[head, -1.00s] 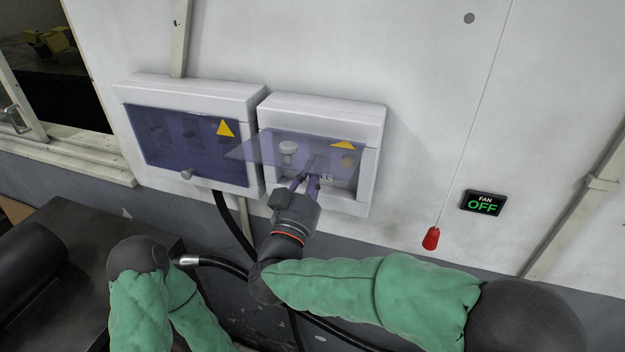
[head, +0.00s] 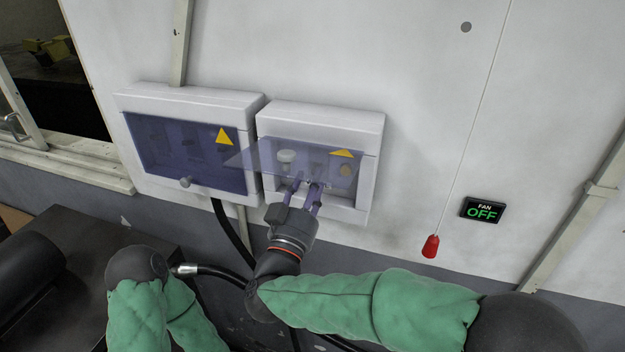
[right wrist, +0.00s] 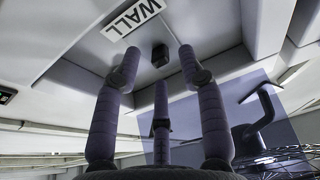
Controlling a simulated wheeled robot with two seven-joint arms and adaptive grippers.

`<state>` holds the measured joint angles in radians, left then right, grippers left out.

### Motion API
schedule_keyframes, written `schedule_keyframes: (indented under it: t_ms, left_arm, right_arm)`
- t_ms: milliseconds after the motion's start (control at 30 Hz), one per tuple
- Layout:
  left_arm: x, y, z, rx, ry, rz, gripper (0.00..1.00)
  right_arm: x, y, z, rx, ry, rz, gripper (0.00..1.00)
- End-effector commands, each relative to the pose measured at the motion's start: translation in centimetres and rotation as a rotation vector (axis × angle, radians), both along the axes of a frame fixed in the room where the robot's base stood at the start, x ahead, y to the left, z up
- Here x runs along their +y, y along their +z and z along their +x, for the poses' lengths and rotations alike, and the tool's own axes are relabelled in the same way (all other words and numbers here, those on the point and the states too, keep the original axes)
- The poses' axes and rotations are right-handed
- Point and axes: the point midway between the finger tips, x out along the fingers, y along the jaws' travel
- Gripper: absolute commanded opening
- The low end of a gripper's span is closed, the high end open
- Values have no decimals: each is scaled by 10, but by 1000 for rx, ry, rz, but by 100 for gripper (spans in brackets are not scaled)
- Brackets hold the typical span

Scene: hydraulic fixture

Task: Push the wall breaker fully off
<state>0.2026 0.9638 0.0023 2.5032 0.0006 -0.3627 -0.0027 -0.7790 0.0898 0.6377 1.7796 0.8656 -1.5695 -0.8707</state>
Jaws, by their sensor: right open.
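The right wall box (head: 364,195) has its tinted cover (head: 268,155) swung up. My right gripper (head: 304,187) is open at the lower part of this box, below the raised cover. In the right wrist view, a small black block, apparently the wall breaker's lever (right wrist: 160,55), shows beyond and between the two upper fingertips of the gripper (right wrist: 158,60). The white WALL label (right wrist: 133,19) is beside it. I see no clear contact, and I cannot tell the lever's position. My left gripper is out of view.
The left wall box (head: 255,140) has its tinted cover shut. A red pull handle (head: 430,246) hangs on a cord to the right, near the FAN OFF sign (head: 482,209). A black cable (head: 229,232) runs below the boxes.

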Motion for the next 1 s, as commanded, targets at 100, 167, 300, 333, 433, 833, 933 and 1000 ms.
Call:
schedule_keyframes:
  t_ms: [100, 167, 300, 333, 433, 833, 933, 1000]
  left_arm:
    - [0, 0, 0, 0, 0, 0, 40]
    - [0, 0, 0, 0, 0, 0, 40]
    - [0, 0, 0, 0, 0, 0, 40]
    - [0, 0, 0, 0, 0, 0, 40]
    - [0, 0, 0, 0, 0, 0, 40]
    - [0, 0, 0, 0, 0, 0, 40]
    - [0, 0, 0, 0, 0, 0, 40]
    - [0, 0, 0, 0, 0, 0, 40]
  right_arm:
    - [7, -6, -19, -1, 4, -3, 41]
    - [11, -10, -30, -1, 5, -3, 41]
    - [19, -18, -56, -1, 5, -2, 41]
    - [21, -20, -61, -2, 5, -1, 41]
    - [25, -25, -76, -1, 4, -3, 41]
    - [31, -32, -98, -2, -1, 0, 41]
    - [31, -32, -98, -2, -1, 0, 41]
    - [31, -32, -97, -2, -1, 0, 41]
